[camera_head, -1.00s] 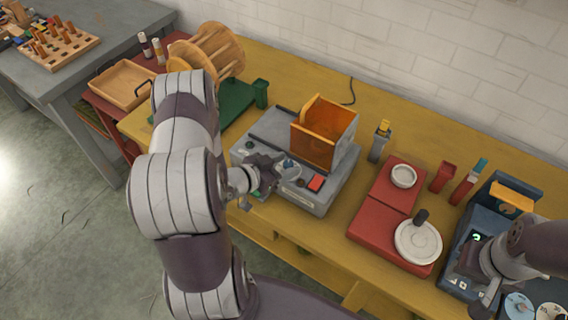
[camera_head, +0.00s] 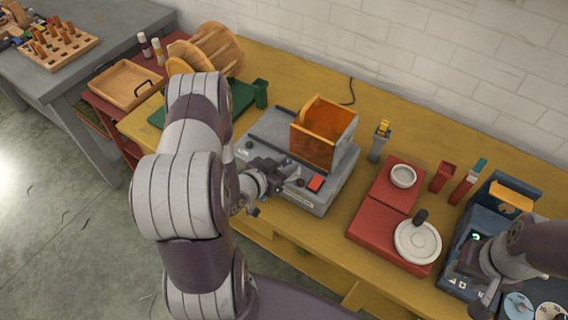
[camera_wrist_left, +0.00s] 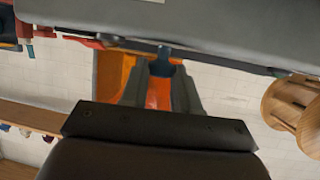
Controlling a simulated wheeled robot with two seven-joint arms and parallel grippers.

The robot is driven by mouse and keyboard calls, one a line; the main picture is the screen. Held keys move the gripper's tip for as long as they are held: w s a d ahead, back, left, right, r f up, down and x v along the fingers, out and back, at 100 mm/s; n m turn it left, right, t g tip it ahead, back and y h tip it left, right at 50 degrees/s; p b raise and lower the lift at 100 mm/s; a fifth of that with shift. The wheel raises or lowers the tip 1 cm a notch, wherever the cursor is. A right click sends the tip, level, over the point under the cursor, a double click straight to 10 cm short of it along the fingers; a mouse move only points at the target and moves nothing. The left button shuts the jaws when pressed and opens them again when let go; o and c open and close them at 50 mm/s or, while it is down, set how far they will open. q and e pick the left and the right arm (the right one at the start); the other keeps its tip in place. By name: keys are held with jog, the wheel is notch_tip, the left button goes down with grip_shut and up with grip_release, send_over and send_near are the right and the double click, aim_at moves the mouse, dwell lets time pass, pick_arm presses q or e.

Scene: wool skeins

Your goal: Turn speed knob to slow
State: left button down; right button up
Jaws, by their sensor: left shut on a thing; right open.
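The grey machine (camera_head: 318,205) with an orange guard (camera_head: 322,130) stands on the yellow bench. Its front panel has a red switch (camera_head: 316,184). My left gripper (camera_head: 283,171) is at this panel, left of the red switch, and is shut on the speed knob. The gripper hides most of the knob, and its setting cannot be read. In the left wrist view, the fingers (camera_wrist_left: 163,68) close around a small blue part at the machine's edge (camera_wrist_left: 220,38). My right gripper (camera_head: 476,283) is open at the far right, over a dark blue device.
The dark blue device (camera_head: 460,240) is at the right. A green stand (camera_head: 236,98) and wooden reel (camera_head: 212,50) are at the back left. A wall closes the back.

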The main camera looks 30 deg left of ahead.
pick_arm(q)
jog(key=n+y, duration=0.2)
jog(key=y, duration=0.1)
jog(key=d+n+y, duration=0.1)
jog(key=n+y, duration=0.2)
jog(key=n+g+y, duration=0.1)
jog(key=n+y, duration=0.1)
jog(key=n+g+y, duration=0.1)
jog(key=n+y, duration=0.2)
jog(key=shift+w+d+g, duration=0.15)
jog(key=shift+g, duration=0.25)
jog(key=shift+n+y, duration=0.3)
jog(key=shift+y, duration=0.1)
jog(key=c, duration=0.9)
grip_release()
jog(key=v, duration=1.2)
jog(key=shift+d+r, duration=0.25)
